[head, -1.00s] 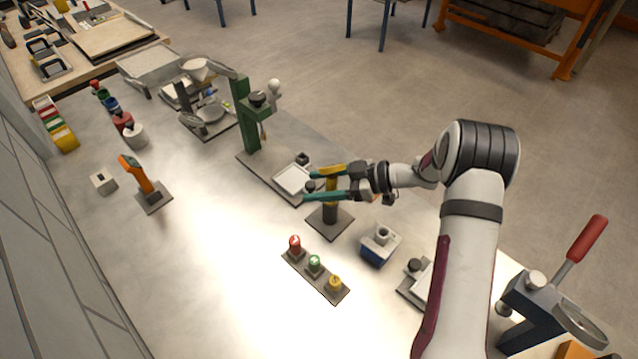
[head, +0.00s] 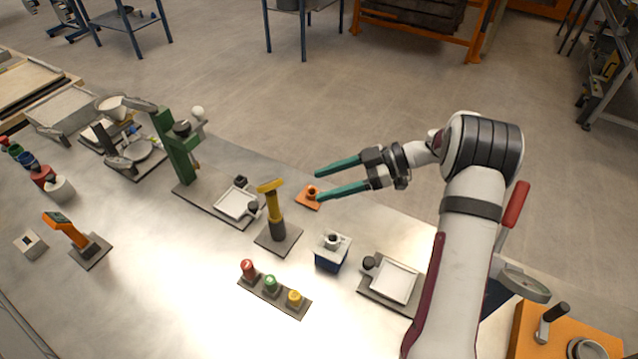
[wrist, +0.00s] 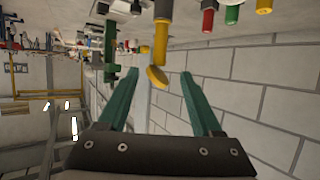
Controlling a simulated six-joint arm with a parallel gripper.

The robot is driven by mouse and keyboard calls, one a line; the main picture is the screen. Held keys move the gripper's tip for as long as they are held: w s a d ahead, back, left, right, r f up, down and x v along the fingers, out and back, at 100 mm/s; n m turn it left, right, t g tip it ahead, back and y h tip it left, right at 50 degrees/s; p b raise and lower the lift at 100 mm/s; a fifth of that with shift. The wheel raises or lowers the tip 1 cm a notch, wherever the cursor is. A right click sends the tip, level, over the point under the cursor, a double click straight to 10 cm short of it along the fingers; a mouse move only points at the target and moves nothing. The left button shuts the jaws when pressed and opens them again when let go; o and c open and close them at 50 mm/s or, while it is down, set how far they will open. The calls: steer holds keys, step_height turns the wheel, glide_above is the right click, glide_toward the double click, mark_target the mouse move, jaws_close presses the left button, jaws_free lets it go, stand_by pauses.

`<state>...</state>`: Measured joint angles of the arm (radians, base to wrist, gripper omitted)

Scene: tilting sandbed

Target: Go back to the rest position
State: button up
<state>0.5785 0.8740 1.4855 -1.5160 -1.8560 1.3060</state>
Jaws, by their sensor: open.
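My gripper (head: 318,183) has two green fingers spread apart with nothing between them. In the head view it is held in the air above the table's far edge, its fingers pointing left. An orange piece with a small knob (head: 308,198) shows just behind and below the fingertips. The yellow-topped post (head: 271,205) stands upright to the left of the fingertips, apart from them. In the wrist view the open fingers (wrist: 160,82) show at both sides, and the yellow post head (wrist: 159,50) appears beyond them.
The metal table (head: 160,270) holds a green press (head: 178,150), red, green and yellow buttons (head: 270,284), a blue box (head: 332,252), a white tray on a dark base (head: 392,283) and an orange handheld device (head: 66,230). Open floor lies behind the table.

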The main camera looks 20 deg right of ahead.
steer(key=w+d+r+m+t+h, duration=0.3)
steer(key=w+r+m+t+h, duration=0.75)
steer(key=r, duration=0.45)
steer(key=s+f+m+g+h, duration=0.2)
steer(key=s+m+g+h, duration=0.15)
steer(key=s, duration=0.65)
steer(key=s+f+m+g+h, duration=0.25)
steer(key=s+m, duration=0.25)
steer(key=s, duration=0.5)
steer(key=s+a+f+g+y, duration=0.1)
steer(key=s+a+g, duration=0.1)
steer(key=s+a, duration=0.2)
steer(key=s+a+f+m+g+y, duration=0.1)
steer(key=s+a+f+g+y, duration=0.1)
steer(key=s, duration=0.8)
steer(key=s+a+f+m+g+y, duration=0.1)
steer(key=s+a+f+g+y, duration=0.1)
steer(key=s+a, duration=0.3)
steer(key=shift+s+a+g, duration=0.4)
steer(key=shift+s+g, duration=0.35)
steer(key=shift+s, duration=0.35)
